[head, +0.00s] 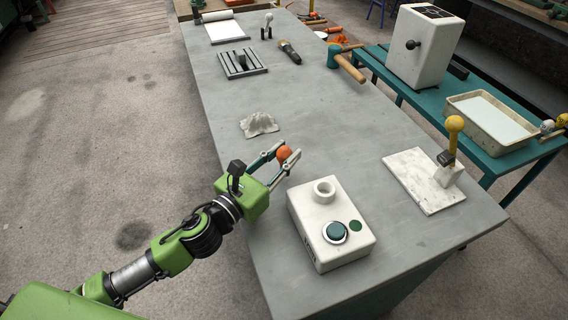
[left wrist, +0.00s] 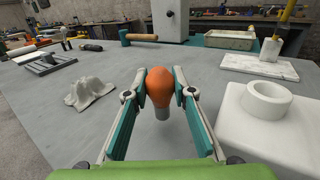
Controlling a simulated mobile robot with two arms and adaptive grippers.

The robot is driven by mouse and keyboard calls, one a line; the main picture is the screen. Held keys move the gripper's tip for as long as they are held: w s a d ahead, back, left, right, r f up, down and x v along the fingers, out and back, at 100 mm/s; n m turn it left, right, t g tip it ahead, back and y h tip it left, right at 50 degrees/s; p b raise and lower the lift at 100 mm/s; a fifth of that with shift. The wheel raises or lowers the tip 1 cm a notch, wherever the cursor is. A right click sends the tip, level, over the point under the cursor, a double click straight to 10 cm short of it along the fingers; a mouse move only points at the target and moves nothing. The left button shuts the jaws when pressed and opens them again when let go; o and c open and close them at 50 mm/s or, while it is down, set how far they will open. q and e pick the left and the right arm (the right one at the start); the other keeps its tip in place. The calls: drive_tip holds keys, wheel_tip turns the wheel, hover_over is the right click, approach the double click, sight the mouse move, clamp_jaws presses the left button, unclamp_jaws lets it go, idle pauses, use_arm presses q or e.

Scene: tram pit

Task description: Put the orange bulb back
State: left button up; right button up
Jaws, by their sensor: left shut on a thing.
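The orange bulb (head: 284,153) is held between the fingertips of my left gripper (head: 281,158), above the grey bench. In the left wrist view the bulb (left wrist: 160,88) stands upright, orange globe up and grey base down, with a finger on each side. The socket looks empty. In the left wrist view the socket (left wrist: 268,99) is right of the bulb. My right gripper is not in view.
A crumpled grey cloth (head: 259,125) lies behind the gripper. A white slab (head: 423,180) with a yellow-knobbed lever (head: 454,135) is at the right. A mallet (head: 345,63), a brush (head: 290,52) and a slotted plate (head: 242,64) lie farther back.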

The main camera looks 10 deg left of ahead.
use_arm(q)
drive_tip(key=shift+s+f, duration=0.1)
drive_tip(key=shift+f, duration=1.2)
drive_tip(key=shift+f, duration=0.1)
drive_tip(key=o, duration=0.8)
drive_tip(key=b+v, duration=0.4)
drive_tip(key=v, duration=0.7)
drive_tip(key=shift+s+a, duration=0.1)
drive_tip(key=shift+s, duration=0.25)
drive_tip(key=shift+s+a, duration=0.1)
